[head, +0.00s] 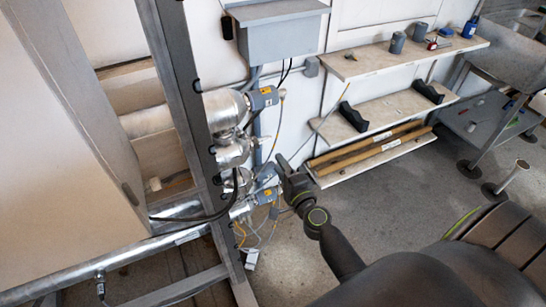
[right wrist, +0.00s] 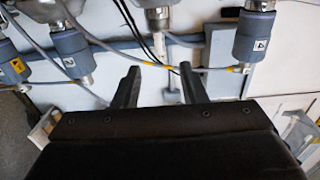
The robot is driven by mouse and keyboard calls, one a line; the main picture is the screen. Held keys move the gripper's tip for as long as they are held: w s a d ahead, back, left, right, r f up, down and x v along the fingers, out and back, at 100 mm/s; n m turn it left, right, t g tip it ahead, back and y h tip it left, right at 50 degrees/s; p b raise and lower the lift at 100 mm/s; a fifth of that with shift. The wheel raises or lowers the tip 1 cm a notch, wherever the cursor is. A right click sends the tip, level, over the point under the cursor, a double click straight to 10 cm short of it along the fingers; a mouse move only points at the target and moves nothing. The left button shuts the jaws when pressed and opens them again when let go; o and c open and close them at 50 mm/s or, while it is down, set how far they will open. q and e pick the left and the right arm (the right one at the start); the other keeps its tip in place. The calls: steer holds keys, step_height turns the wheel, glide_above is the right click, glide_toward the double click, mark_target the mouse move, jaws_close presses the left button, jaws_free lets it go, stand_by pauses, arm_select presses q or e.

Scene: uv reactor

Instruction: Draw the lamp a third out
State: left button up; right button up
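Several silver reactor chambers (head: 228,108) are stacked on the upright frame in the head view. Grey end caps with labels, one of them (head: 265,97) near the top, point right. In the right wrist view, grey caps marked 2 (right wrist: 72,54) and 4 (right wrist: 254,38) flank a bare silver fitting (right wrist: 158,18). A thin pale end, perhaps the lamp, (right wrist: 160,45) projects from that fitting. My right gripper (head: 283,165) is beside the lower caps; in the wrist view its fingers (right wrist: 160,80) are apart and empty, below the pale end. My left gripper is not in view.
Cables (right wrist: 205,69) cross just beyond my fingertips. A grey box (head: 282,38) hangs on the wall above the chambers. Shelves (head: 395,62) with small items stand to the right. The floor (head: 420,200) between them and my right arm is clear.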

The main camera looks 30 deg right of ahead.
mark_target(263, 140)
steer(key=w, duration=0.8)
steer(key=w+b, duration=0.1)
steer(key=w, duration=0.3)
steer(key=shift+w+d, duration=0.25)
steer(key=shift+d, duration=0.1)
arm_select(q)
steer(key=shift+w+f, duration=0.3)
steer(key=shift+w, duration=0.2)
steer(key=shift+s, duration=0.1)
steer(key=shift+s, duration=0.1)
arm_select(e)
jaws_close()
arm_select(q)
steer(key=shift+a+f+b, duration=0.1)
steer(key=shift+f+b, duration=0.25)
steer(key=shift+b, duration=0.1)
arm_select(e)
steer(key=d, duration=0.6)
steer(key=shift+s, duration=0.3)
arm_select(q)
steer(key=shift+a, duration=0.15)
arm_select(e)
steer(key=shift+d+r, duration=0.1)
